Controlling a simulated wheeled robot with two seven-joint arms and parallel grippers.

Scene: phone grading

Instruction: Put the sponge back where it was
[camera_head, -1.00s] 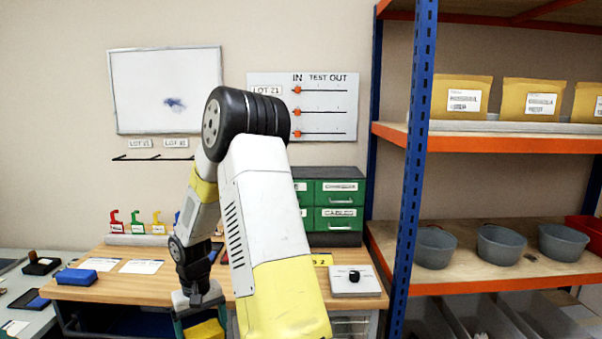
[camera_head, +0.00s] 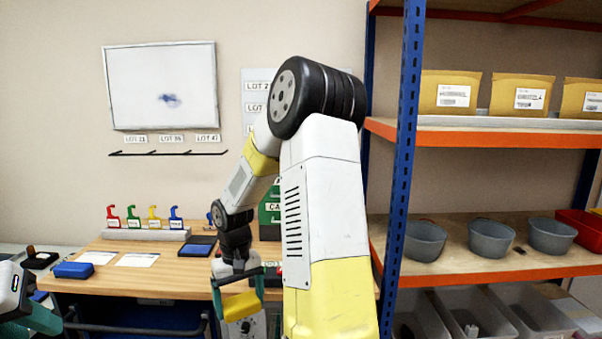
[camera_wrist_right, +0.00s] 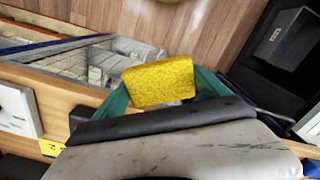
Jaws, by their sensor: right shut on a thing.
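The yellow sponge (camera_head: 240,306) is between the green fingers of my right gripper (camera_head: 239,297), in front of the wooden workbench's front edge (camera_head: 150,287). The right gripper is shut on it. In the right wrist view the sponge (camera_wrist_right: 160,82) shows clearly between the two green fingertips, with the wood surface beyond it. My left gripper (camera_head: 36,318) shows only in part at the lower left edge, with a green finger; whether it is open or shut cannot be told.
A whiteboard (camera_head: 160,86) with a blue smudge hangs above a thin black rail (camera_head: 168,153). The blue-orange shelving (camera_head: 400,190) with grey bowls stands close on the right.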

